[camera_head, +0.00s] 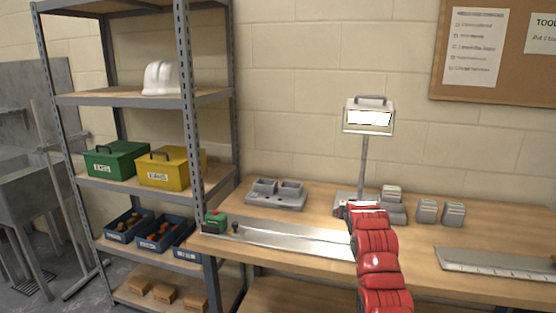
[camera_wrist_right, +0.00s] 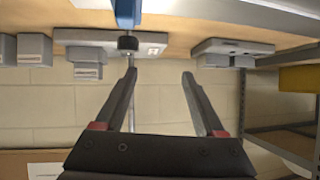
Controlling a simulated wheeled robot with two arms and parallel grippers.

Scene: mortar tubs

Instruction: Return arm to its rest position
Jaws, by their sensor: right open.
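My right arm (camera_head: 378,262) is red and reaches up from the lower edge of the head view over the bench. Its far end is close to the base of the post with the lit white panel (camera_head: 369,117); the fingers are not clear there. In the wrist view my right gripper (camera_wrist_right: 160,75) has its two dark fingers spread wide, with nothing between them. The bench and its grey blocks appear upside down at the top of that view. A blue part (camera_wrist_right: 128,12) with a black knob hangs ahead of the fingers. My left gripper is not in view.
On the wooden bench (camera_head: 320,281) are a grey tray (camera_head: 275,203) with two tubs, several grey blocks (camera_head: 427,211), a green block (camera_head: 215,222) and a long metal strip (camera_head: 285,238). A ruled strip (camera_head: 495,262) lies right. A shelving rack (camera_head: 190,110) stands left.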

